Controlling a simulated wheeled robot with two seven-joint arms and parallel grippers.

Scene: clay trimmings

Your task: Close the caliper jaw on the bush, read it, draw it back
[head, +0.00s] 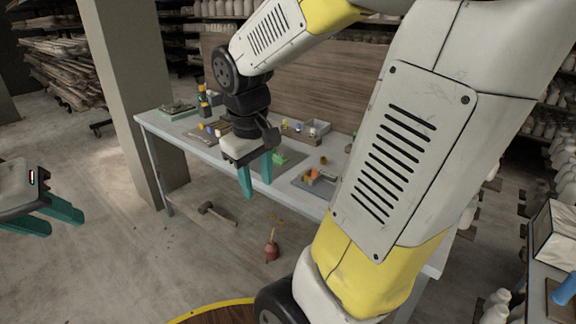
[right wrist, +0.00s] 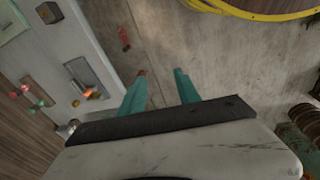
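My right gripper (head: 257,183) hangs fingers-down at the front edge of the workbench, open. In the right wrist view its two teal fingers (right wrist: 162,90) are apart with only bare floor between them. My left gripper (head: 62,222) is at the far left, away from the bench, its fingers apart and empty. A green piece (head: 279,159) lies on a grey mat on the bench, just behind my right gripper. A grey tray (head: 304,183) to its right holds small orange pieces. A small brown round piece (head: 323,160) stands behind the tray. I cannot tell which is the caliper or the bush.
The workbench (head: 152,124) also carries small bottles and tools at its left end and a grey box (head: 317,128) at the back. A mallet (head: 206,208) and a red-headed tool (head: 271,249) lie on the floor. My right arm hides the bench's right end.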

